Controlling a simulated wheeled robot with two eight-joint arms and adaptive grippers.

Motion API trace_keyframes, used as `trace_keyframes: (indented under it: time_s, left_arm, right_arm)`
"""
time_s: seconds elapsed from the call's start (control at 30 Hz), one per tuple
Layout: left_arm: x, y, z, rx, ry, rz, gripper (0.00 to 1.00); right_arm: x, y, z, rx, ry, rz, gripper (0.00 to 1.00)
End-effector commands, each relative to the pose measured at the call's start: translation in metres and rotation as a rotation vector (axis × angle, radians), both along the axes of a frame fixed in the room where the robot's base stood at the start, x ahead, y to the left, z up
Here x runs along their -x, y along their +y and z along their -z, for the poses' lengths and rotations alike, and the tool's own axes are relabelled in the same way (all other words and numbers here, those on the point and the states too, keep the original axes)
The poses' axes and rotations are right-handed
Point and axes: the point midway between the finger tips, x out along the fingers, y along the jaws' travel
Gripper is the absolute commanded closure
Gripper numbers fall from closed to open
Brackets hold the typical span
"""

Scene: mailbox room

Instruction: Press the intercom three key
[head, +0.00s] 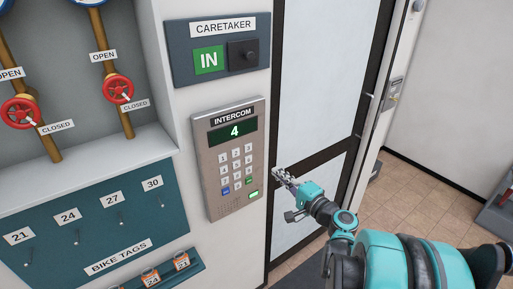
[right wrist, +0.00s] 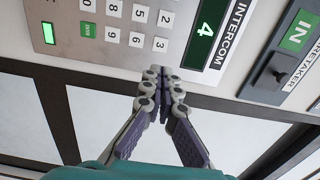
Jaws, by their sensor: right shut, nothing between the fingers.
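The intercom (head: 213,185) is a grey panel on the white wall, with a dark display (head: 234,131) showing a green 4 above a keypad. Its three key (head: 249,148) is a white key at the top right of the number keys; it also shows in the right wrist view (right wrist: 160,44). My right gripper (head: 276,172) is shut and empty, just right of the panel in the head view. In the right wrist view its fingertips (right wrist: 158,72) appear just below the three key. I cannot tell how far they are from the panel. My left gripper is not in view.
A caretaker panel (head: 180,49) with a green IN sign and a dark slider is above the intercom. Red valves (head: 118,90) and a bike tag board (head: 95,225) are at the left. A framed glass door (head: 315,75) stands behind my right arm.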

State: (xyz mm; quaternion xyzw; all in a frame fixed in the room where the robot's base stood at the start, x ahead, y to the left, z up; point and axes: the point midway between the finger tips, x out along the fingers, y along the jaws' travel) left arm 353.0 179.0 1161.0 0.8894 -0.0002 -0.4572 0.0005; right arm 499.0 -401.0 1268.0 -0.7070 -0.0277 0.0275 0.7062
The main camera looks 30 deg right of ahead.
Motion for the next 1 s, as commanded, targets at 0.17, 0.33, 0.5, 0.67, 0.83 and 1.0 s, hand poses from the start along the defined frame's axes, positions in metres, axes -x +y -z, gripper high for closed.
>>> trace_keyframes:
  time_s: [0.17, 0.33, 0.5, 0.67, 0.83, 1.0]
  left_arm:
    - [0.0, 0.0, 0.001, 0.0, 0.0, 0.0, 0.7]
    - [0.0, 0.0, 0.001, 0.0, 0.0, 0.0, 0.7]
    - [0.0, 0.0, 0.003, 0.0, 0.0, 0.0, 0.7]
    - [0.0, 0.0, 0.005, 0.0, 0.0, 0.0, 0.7]
    - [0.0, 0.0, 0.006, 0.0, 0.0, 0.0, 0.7]
    - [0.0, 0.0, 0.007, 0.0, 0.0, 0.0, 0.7]
  right_arm:
    - [-0.001, 0.0, 0.0, 0.0, 0.0, 0.0, 1.0]
    - [-0.017, 0.002, 0.0, 0.0, 0.0, -0.003, 1.0]
    - [-0.05, 0.005, 0.001, 0.0, 0.0, -0.005, 1.0]
    - [-0.085, 0.008, 0.001, 0.0, 0.0, -0.004, 1.0]
    - [-0.116, 0.01, 0.001, 0.0, 0.0, -0.002, 1.0]
    - [-0.134, 0.011, 0.0, 0.0, 0.0, -0.001, 1.0]
